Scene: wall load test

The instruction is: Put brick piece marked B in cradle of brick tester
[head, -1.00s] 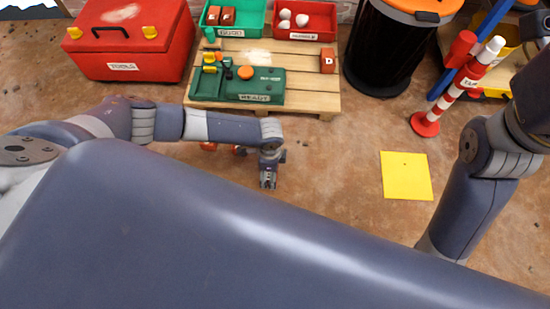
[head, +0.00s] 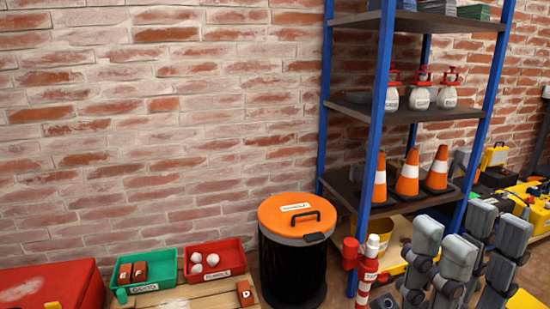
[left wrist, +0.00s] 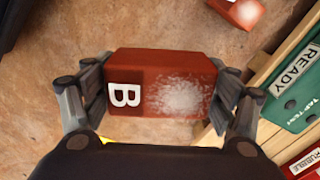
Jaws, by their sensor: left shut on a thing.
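The brick piece marked B (left wrist: 180,85) is red with a white letter and a pale dusty patch. In the left wrist view, my left gripper (left wrist: 160,98) is shut on it, with a finger at each end. The brown ground shows below it. In the head view, my right gripper (head: 468,240) is at the lower right, fingers spread and empty. My left gripper is out of the head view.
Another red piece (left wrist: 240,12) lies on the ground. A wooden pallet (head: 206,297) bears a green tray (head: 152,286), a red tray (head: 222,273) and a piece marked D (head: 245,293). A black bin (head: 290,270) and a blue-post shelf (head: 373,130) stand right of it.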

